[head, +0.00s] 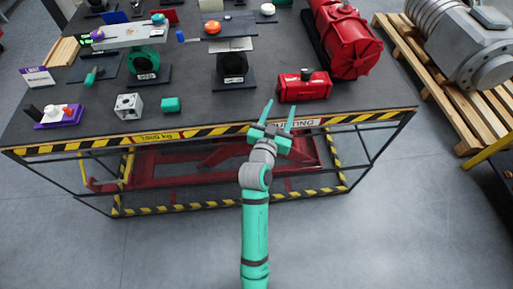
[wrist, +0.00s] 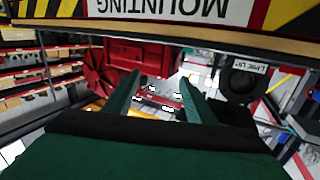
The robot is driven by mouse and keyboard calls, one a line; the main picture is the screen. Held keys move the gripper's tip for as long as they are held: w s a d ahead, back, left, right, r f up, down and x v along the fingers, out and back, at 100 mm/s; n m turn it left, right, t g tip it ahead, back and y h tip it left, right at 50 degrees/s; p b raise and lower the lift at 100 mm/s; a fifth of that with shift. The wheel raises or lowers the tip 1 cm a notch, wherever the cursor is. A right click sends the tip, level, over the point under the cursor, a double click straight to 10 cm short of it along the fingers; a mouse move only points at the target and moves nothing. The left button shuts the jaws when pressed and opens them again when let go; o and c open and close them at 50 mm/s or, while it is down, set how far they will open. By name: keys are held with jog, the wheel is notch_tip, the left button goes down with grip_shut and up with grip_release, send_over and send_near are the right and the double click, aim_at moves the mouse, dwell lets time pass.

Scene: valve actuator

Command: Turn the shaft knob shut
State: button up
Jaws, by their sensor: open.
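A red actuator box (head: 304,88) with a small dark knob (head: 306,74) on top sits near the front edge of the table. I cannot tell for certain which is the shaft knob. My gripper (head: 278,115) is open and empty at the table's front edge, just in front of the red box and apart from it. In the wrist view, my gripper's fingers (wrist: 160,84) are spread, with the red box (wrist: 140,56) beyond them.
The dark table (head: 200,110) has a striped front edge. A large red cylinder (head: 345,42) lies behind the red box. A pallet (head: 432,78) is at right.

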jog(key=s+a+f+n+y, duration=0.1)
jog(key=s+a+f+y, duration=0.1)
jog(key=s+a+f, duration=0.5)
jog(key=shift+s+a+f, duration=0.3)
jog(key=shift+s+a, duration=0.4)
jog(key=shift+s, duration=0.35)
jog(key=shift+y, duration=0.3)
jog(key=s+a+f+n+y, duration=0.1)
jog(key=s+a+f, duration=0.2)
jog(key=s, duration=0.6)
jog(key=s+a+f+y, duration=0.2)
jog(key=s+a, duration=0.1)
jog(key=s, duration=0.5)
jog(key=s+d+r+n, duration=0.1)
jog(key=s+r, duration=0.1)
jog(key=s, duration=0.6)
jog(key=s+d+r+n+y, duration=0.1)
jog(key=s+r+n, duration=0.1)
jog(key=s, duration=0.7)
jog(key=shift+s+g, duration=0.25)
jog(key=shift+g, duration=0.05)
